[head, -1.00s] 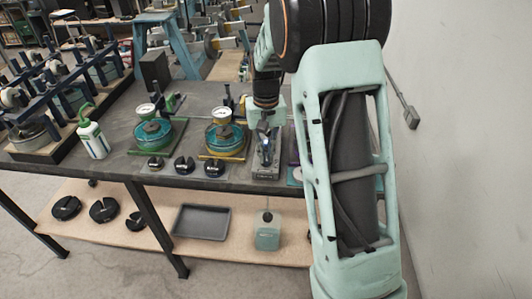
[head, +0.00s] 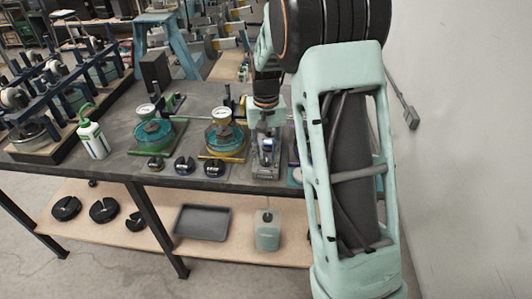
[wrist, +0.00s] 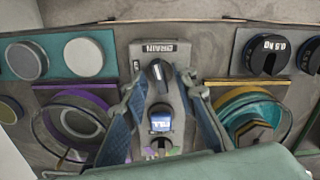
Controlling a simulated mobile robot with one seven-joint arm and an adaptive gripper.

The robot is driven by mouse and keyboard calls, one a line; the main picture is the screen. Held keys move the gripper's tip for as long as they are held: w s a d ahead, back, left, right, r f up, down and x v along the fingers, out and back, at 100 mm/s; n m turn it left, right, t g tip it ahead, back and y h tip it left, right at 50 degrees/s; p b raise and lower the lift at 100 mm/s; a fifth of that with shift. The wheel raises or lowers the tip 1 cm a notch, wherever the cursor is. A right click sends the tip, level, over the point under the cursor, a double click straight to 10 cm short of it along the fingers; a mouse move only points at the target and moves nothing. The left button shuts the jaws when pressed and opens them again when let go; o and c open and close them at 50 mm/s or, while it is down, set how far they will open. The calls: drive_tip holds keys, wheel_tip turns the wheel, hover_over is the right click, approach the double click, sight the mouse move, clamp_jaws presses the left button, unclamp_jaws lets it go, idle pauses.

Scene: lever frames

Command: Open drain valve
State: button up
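The drain valve unit is a narrow grey panel (wrist: 141,66) with a "DRAIN" label at one end in the wrist view. A blue-marked part (wrist: 160,121) and another dark knob (wrist: 159,144) sit further down the panel. My gripper (wrist: 160,84) is open, with one blue finger on each side of the panel and the dark knob between the tips. I see gaps between tips and knob; fingertip height is unclear. In the head view, my gripper (head: 267,138) is over the grey unit (head: 265,172) and partly hides it.
Round gauges with teal rings (head: 153,132) (head: 224,138) stand left of the unit on the dark bench (head: 205,97). Black slotted weights (head: 184,166) lie along its front edge. A purple-ringed device (wrist: 75,120) is close on the other side. A green-capped bottle (head: 93,138) stands further left.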

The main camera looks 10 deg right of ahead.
wheel_tip(320, 180, up, 12)
idle(0.4)
idle(0.5)
